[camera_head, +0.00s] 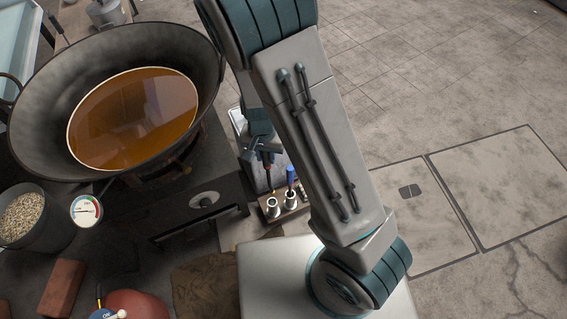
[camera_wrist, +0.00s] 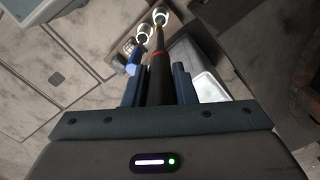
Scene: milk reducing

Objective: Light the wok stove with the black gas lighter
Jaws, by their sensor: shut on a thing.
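The wok stove (camera_head: 165,172) stands at the left under a large dark wok (camera_head: 40,115). My gripper (camera_head: 264,150) is right of the wok, pointing down over a small holder with metal cups (camera_head: 272,207). It is shut on the black gas lighter (camera_head: 268,170), a slim dark rod with a reddish part and a thin yellowish tip. In the wrist view the lighter (camera_wrist: 160,72) sits between the two fingers, its tip toward one cup of the holder (camera_wrist: 143,32). I cannot tell whether the tip is inside the cup. No flame is visible.
Amber liquid (camera_head: 135,118) fills the wok. A blue-handled tool (camera_head: 290,177) stands in the cup beside the lighter. A pale metal tray (camera_wrist: 200,75) is close by. A gauge (camera_head: 86,210), a grain pot (camera_head: 22,215) and a red tank (camera_head: 135,305) are at lower left. The right floor is clear.

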